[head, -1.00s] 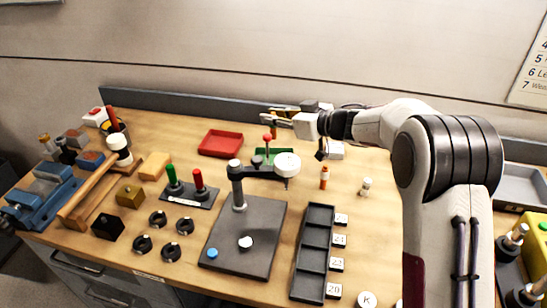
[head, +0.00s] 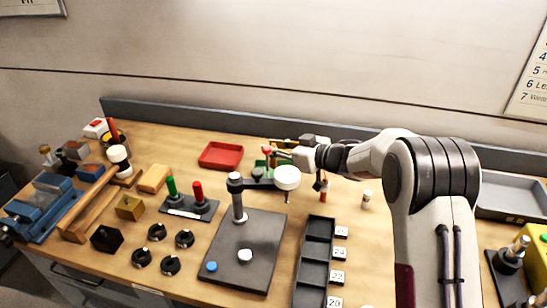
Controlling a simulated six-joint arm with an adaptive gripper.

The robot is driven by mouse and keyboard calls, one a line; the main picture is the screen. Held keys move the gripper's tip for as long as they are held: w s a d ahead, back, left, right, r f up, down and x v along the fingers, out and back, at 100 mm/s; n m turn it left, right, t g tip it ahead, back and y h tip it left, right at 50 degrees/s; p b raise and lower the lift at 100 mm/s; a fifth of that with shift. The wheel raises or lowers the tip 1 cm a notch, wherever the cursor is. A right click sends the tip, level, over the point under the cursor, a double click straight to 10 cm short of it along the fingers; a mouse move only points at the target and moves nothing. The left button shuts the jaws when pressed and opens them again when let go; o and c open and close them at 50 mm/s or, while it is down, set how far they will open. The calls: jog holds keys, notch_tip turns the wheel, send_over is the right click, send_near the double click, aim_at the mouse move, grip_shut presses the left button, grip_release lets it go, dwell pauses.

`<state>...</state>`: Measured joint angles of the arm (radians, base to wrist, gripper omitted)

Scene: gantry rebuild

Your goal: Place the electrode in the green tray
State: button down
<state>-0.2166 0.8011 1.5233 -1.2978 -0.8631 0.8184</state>
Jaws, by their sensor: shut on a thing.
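My gripper (head: 277,147) is at the back middle of the bench, just above the green tray (head: 260,163). It is shut on a small orange-brown thing (head: 274,160), which I take to be the electrode; only part of it shows. Its lower end is hidden behind the test stand's arm and white disc, so I cannot tell whether it touches the tray. The green tray is mostly hidden by the stand and the gripper.
A red tray (head: 221,155) lies to the left. An orange-and-white bottle (head: 324,192) and a small white-capped vial (head: 366,198) stand to the right.

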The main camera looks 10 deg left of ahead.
aim_at(274, 157)
jog(key=shift+f, duration=1.85)
jog(key=shift+f, duration=0.15)
jog(key=c, duration=1.9)
grip_release()
jog(key=shift+d+r, duration=0.15)
jog(key=shift+r, duration=0.05)
jog(key=v, duration=1.1)
jog(key=shift+s+d, duration=0.2)
jog(key=shift+d, duration=0.1)
jog(key=shift+r, duration=0.1)
